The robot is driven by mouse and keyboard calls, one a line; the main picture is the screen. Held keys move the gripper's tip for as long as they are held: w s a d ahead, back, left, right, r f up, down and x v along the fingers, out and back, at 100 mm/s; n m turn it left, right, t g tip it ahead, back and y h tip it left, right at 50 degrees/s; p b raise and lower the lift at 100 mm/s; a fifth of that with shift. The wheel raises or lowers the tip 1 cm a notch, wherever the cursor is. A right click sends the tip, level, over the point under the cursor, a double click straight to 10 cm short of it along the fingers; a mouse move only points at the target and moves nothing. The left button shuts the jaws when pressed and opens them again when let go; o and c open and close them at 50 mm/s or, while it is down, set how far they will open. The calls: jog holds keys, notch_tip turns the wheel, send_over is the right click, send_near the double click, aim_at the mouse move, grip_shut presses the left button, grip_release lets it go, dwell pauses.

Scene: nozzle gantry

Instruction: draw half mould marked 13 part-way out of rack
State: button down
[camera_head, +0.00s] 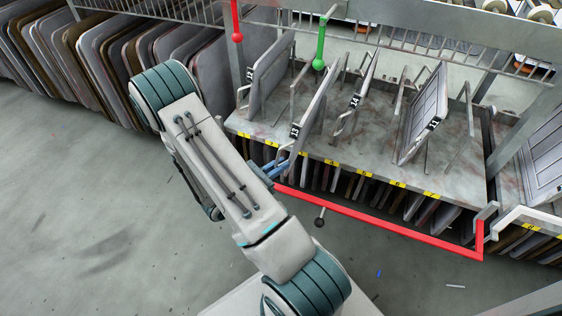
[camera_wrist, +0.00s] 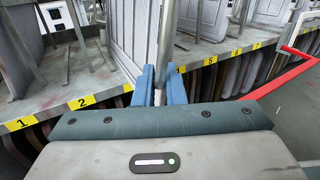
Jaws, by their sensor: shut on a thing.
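The half mould marked 13 (camera_head: 314,108) is a thin grey plate standing upright in the rack (camera_head: 385,168), its black-and-white tag near its front edge. Its front end reaches about the shelf's front edge, farther forward than the plates beside it. My gripper (camera_head: 277,171) is at that front end, low down, partly hidden by my arm. In the wrist view, the blue fingers of my gripper (camera_wrist: 160,84) are closed on both sides of a narrow upright grey edge (camera_wrist: 167,40). The tag of the held plate does not show there.
Other tagged plates stand to the left (camera_head: 270,68) and right (camera_head: 425,108), between metal dividers. A red rail (camera_head: 385,224) juts out low in front of the rack. A red-knobbed post (camera_head: 237,37) and a green-knobbed one (camera_head: 319,62) stand nearby. Floor at left is clear.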

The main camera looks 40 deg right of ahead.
jog(key=shift+s+a, duration=0.55)
jog(key=shift+a, duration=0.3)
jog(key=c, duration=1.4)
grip_release()
jog(key=shift+w+a, duration=0.1)
jog(key=a+p, duration=0.3)
jog(key=a, duration=1)
jog(key=shift+s+a, duration=0.3)
jog(key=shift+a, duration=0.1)
jog(key=shift+r+p, duration=0.1)
jog(key=shift+p, duration=0.2)
